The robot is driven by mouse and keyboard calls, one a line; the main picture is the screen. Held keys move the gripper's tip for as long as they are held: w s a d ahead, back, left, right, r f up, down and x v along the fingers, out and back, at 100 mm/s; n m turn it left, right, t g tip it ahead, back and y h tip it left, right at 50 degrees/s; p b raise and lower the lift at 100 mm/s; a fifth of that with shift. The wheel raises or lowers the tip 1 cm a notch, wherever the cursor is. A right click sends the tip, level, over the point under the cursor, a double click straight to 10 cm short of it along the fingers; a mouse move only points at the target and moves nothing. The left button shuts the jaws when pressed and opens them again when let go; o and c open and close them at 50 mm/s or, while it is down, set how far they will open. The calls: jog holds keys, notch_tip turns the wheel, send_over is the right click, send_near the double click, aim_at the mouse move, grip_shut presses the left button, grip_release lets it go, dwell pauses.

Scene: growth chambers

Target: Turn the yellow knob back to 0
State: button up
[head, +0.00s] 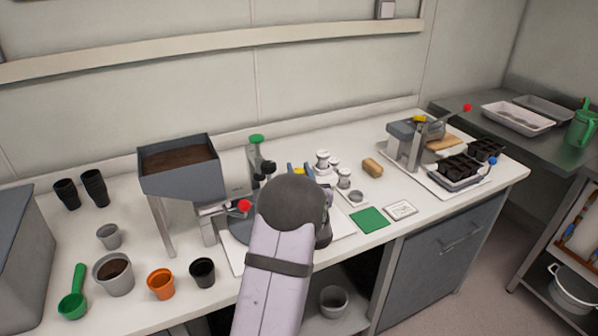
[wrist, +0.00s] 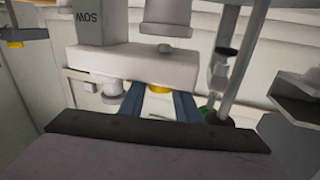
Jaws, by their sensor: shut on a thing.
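The yellow knob (wrist: 159,89) shows as a small yellow patch between the two blue fingers of my gripper (wrist: 159,104) in the wrist view. The fingers are shut on it, one on each side. The rest of the knob and any scale marks are hidden. In the head view the blue fingertips of my gripper (head: 301,170) show just past my dark wrist, with a bit of yellow between them.
A hopper of soil (head: 180,160) stands to the left, with a red-knobbed lever (head: 245,206) near my arm. White-capped jars (head: 323,160) and a green square (head: 369,220) lie to the right. Another device with a yellow top (head: 419,119) stands farther right.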

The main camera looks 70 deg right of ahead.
jog(key=shift+s, duration=0.1)
jog(key=n+t+y, duration=0.4)
jog(key=t, duration=0.1)
jog(key=shift+d+n+y, duration=0.1)
jog(key=shift+n+y, duration=0.2)
jog(key=shift+y, duration=0.1)
jog(key=shift+n+t+y, duration=1.5)
jog(key=shift+n+y, duration=0.3)
jog(key=shift+y, duration=0.9)
jog(key=shift+r, duration=0.1)
jog(key=o, duration=1)
jog(key=shift+a+n, duration=0.2)
jog(key=shift+n, duration=0.1)
jog(key=shift+o, duration=0.2)
jog(key=shift+d+m+h, duration=0.1)
jog(key=shift+m+h, duration=0.7)
jog(key=shift+h, duration=0.2)
